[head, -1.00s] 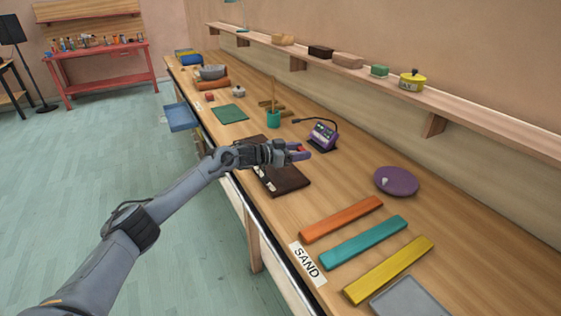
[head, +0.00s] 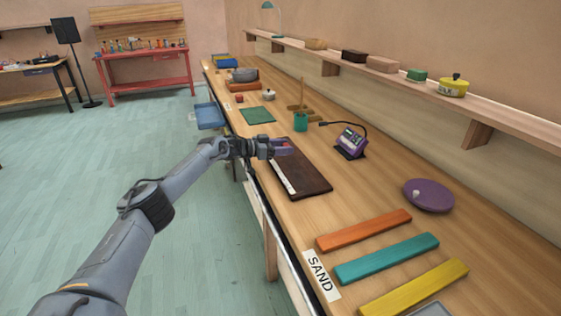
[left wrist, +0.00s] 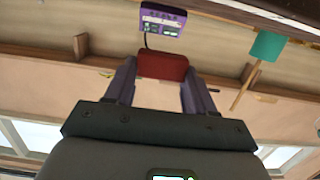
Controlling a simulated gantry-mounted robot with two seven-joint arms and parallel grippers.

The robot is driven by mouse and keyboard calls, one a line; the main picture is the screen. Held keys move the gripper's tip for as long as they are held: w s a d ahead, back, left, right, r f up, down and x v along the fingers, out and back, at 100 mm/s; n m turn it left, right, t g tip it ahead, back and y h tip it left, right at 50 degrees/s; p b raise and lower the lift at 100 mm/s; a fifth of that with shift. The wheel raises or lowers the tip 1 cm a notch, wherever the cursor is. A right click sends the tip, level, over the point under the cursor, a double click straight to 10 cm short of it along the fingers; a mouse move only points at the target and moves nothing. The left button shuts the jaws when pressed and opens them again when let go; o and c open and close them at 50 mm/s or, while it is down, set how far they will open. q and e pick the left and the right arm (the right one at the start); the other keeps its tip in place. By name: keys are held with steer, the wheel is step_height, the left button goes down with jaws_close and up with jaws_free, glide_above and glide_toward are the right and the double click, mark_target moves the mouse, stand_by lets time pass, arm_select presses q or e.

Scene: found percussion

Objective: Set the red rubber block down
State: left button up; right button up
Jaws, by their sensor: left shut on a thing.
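The red rubber block (head: 284,143) is between the purple fingers of my left gripper (head: 286,147). In the left wrist view the red block (left wrist: 162,66) spans the gap between the two fingers (left wrist: 154,84), which are shut on it. In the head view the gripper is over the far end of a dark brown board (head: 305,174) on the wooden bench. I cannot tell the exact gap between block and board. My right gripper is not in view.
A green mat (head: 257,115) lies farther along the bench. Nearer are a purple disc (head: 429,195) and orange (head: 364,230), teal (head: 387,258) and yellow (head: 415,288) bars.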

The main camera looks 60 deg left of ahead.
mark_target(280, 163)
arm_select(q)
steer(key=shift+s+a+f, duration=0.25)
steer(key=shift+a+f, duration=0.05)
steer(key=shift+a, duration=0.1)
steer(key=shift+f, duration=0.2)
steer(key=shift+f+b, duration=0.95)
steer(key=shift+f, duration=0.85)
steer(key=shift+f, duration=0.15)
steer(key=o, duration=1.1)
